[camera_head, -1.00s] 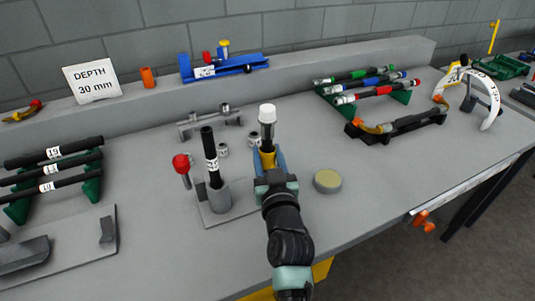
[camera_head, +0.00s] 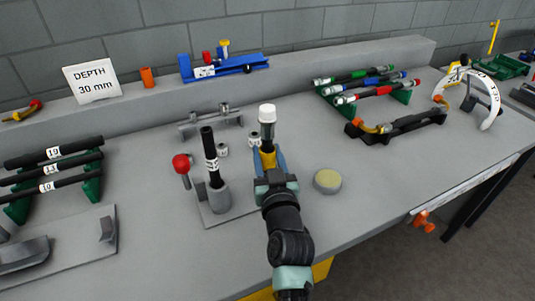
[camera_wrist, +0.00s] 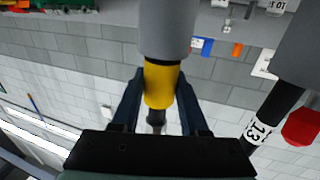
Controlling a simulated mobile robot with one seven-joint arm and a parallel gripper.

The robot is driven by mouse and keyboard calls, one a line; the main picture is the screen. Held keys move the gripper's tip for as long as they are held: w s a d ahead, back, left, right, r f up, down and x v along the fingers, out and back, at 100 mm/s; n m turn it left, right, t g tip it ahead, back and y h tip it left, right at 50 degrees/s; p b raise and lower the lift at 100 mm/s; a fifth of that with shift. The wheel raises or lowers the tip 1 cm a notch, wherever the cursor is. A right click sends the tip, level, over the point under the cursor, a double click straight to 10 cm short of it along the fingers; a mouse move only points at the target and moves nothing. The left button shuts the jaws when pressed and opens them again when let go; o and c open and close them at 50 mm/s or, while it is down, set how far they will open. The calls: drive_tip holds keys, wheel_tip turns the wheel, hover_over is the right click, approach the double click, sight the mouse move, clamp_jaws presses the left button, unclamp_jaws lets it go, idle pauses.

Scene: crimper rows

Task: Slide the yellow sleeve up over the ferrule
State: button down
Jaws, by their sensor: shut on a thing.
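The yellow sleeve (camera_head: 268,159) is between the two blue fingers of my gripper (camera_head: 268,163), which is shut on it. The sleeve also shows in the wrist view (camera_wrist: 160,86), between the fingers there. In the wrist view, which appears upside down, a wide grey cylinder (camera_wrist: 166,28) adjoins one end of the sleeve, and a narrower dark piece (camera_wrist: 155,118) shows at the other end. My gripper hides the sleeve's lower end in the head view.
Close left, a black hose (camera_head: 210,150) stands in a grey holder (camera_head: 216,198) beside a red knob (camera_head: 181,163). A round cream-topped disc (camera_head: 327,181) lies at right. A metal rack (camera_head: 210,120) is behind. The bench front right is clear.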

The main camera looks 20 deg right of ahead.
sight(268, 146)
idle(0.4)
wheel_tip(268, 146, up, 4)
drive_tip(key=p, duration=0.2)
drive_tip(key=shift+f+p, duration=0.1)
drive_tip(key=shift+p, duration=0.2)
drive_tip(key=shift+f, duration=0.2)
drive_tip(key=shift+c, duration=2.1)
unclamp_jaws()
drive_tip(key=b+v, duration=0.1)
drive_tip(key=v, duration=1.2)
